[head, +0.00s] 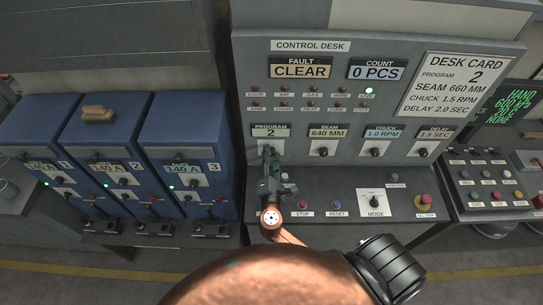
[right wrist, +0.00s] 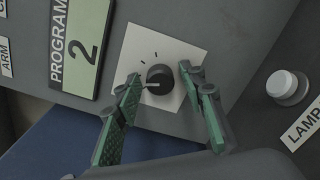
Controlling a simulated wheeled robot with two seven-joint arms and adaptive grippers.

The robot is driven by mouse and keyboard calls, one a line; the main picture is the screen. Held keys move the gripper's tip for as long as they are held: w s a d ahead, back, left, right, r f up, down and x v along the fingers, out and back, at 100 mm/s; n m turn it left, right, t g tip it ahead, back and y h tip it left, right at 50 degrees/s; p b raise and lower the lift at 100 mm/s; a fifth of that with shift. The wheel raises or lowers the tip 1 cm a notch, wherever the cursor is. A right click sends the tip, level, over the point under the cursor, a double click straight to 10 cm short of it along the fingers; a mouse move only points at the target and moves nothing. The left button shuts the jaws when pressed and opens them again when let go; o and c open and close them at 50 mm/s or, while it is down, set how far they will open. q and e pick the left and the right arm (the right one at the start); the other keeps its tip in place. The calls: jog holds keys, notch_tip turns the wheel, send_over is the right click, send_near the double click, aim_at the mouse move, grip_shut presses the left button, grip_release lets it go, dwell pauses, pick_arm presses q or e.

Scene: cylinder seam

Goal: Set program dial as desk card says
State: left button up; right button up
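The desk card (head: 457,85) at the upper right of the control desk reads program 2, seam 660 mm, chuck 1.5 rpm, delay 2.0 sec. The program display (head: 271,131) reads 2, and it also shows in the right wrist view (right wrist: 82,45). The program dial (right wrist: 160,80) is a black knob on a white plate with tick marks. My right gripper (right wrist: 161,76) is open, with its green-padded fingers on either side of the knob; small gaps seem to show. In the head view my right gripper (head: 268,160) largely hides the dial. My left gripper is not in view.
The seam (head: 323,151), chuck (head: 375,151) and delay (head: 423,152) dials lie in a row to the right. Below are a mode switch (head: 375,202) and a red stop button (head: 424,201). A white lamp button (right wrist: 287,86) is near my right fingers. Blue cabinets (head: 185,150) stand left.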

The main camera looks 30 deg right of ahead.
jog(key=shift+o, duration=0.2)
jog(key=shift+s, duration=0.1)
jog(key=v, duration=1.2)
